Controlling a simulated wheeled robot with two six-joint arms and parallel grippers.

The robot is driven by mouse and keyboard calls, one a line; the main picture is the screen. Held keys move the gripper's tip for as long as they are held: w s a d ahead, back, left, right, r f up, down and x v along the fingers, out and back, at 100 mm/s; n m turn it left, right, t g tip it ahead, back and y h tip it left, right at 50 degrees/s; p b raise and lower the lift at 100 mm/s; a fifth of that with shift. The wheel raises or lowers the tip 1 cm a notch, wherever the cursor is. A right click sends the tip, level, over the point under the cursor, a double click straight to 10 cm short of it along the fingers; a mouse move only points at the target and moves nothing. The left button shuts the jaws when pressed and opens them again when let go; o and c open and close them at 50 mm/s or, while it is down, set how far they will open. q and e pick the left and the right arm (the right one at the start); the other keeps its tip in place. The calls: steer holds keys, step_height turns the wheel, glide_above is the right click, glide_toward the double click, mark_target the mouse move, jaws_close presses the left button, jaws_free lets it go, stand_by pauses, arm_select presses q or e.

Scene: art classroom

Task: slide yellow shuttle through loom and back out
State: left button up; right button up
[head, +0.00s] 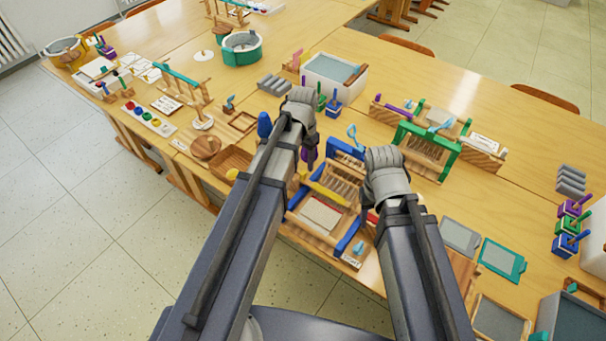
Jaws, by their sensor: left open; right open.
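A blue-framed wooden loom (346,238) stands at the table's front edge, between my two arms and partly hidden by them. The yellow shuttle (328,194) lies across the loom, in front of its upright warp part; I cannot tell whether it is in the warp opening. My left gripper (301,178) hangs below its wrist near the shuttle's left end, its fingers mostly hidden. My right gripper (372,207) is beside the loom's right side, mostly hidden by its own wrist. Both are open, and I see nothing held in either.
A green loom (430,153) stands behind right. A wooden tray (232,160) lies left of my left arm, and a white tub (333,75) stands behind. Teal-framed and grey panels (502,257) lie at the right. Bare table shows at the far right.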

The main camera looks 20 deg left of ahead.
mark_target(303, 172)
arm_select(q)
step_height(303, 172, down, 6)
steer(key=b, duration=0.5)
steer(key=shift+s, duration=0.1)
steer(key=shift+c, duration=0.2)
jaws_close()
stand_by(0.9)
